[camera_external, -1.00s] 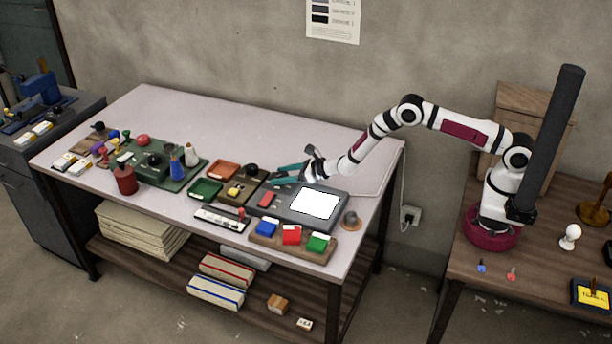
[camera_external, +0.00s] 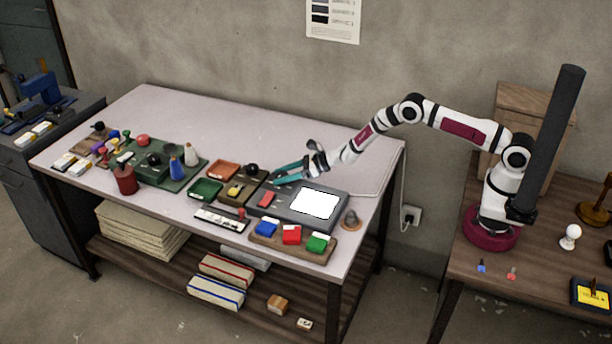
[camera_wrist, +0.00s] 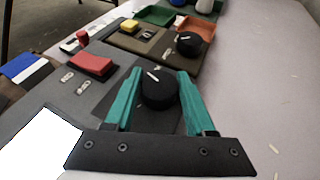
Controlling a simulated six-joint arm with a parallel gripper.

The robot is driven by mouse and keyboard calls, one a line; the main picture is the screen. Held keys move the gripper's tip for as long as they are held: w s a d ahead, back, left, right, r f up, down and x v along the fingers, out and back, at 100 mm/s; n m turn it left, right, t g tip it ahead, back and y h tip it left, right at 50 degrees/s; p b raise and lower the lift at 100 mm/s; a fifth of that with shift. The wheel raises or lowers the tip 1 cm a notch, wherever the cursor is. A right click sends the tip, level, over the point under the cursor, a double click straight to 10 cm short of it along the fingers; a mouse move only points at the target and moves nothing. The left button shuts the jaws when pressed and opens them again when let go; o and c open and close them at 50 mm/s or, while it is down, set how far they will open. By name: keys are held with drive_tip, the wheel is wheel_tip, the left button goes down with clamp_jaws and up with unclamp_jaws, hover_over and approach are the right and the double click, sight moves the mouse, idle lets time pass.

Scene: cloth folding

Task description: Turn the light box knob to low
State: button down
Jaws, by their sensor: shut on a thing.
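The light box (camera_external: 285,208) is a dark grey unit with a lit white panel (camera_external: 316,203) at the front of the table. Its black round knob (camera_wrist: 159,88) has a white mark on top and sits between my teal fingers in the wrist view. My gripper (camera_external: 275,175) is at the back left of the box, low over it, with the jaws shut on the knob. The white mark points up and to the left in the wrist view. In the external view the fingers hide the knob.
A red block (camera_wrist: 91,64) sits on the box beside the knob. A second black knob (camera_wrist: 189,42) stands on a brown unit beyond my fingertips. Green (camera_external: 206,190) and orange-red (camera_external: 224,170) trays lie to the left. The table behind the box is clear.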

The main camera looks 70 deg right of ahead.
drive_tip(key=shift+n+g+y, duration=1.4)
drive_tip(key=shift+n+y, duration=0.8)
drive_tip(key=shift+r, duration=0.1)
drive_tip(key=shift+c, duration=1.2)
unclamp_jaws()
drive_tip(key=v, duration=1.5)
drive_tip(key=shift+d, duration=0.4)
drive_tip(key=shift+r, duration=0.15)
